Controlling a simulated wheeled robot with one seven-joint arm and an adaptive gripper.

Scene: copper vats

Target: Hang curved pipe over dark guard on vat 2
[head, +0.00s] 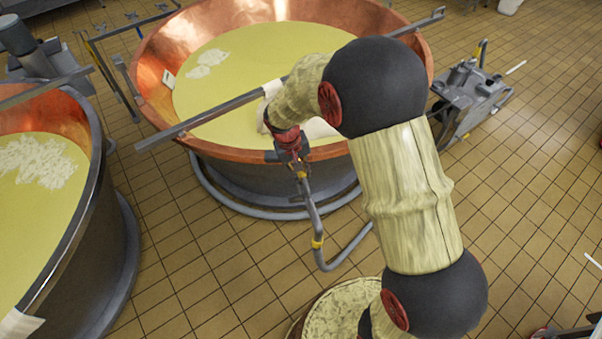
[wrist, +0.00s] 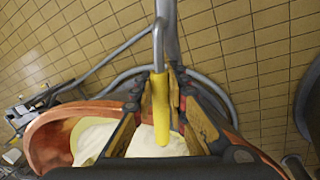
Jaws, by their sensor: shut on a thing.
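The curved pipe (head: 314,222) is a grey bent tube with yellow bands. It hangs below my gripper (head: 297,164), in front of the middle copper vat (head: 165,55), and its lower end bends up to the right. My gripper is shut on the pipe near its upper end. In the wrist view a yellow section of the pipe (wrist: 162,112) lies between the fingers (wrist: 163,88). A long dark grey bar (head: 190,123) crosses above the middle vat; my arm hides part of it. No vat number is readable, and I cannot tell whether the pipe touches the rim.
Another vat (head: 95,215) stands at the left. A grey wheeled metal device (head: 467,98) stands right of the middle vat. A round pale-topped container (head: 338,310) is below my arm. Tiled floor (head: 230,260) is open between the vats and at right.

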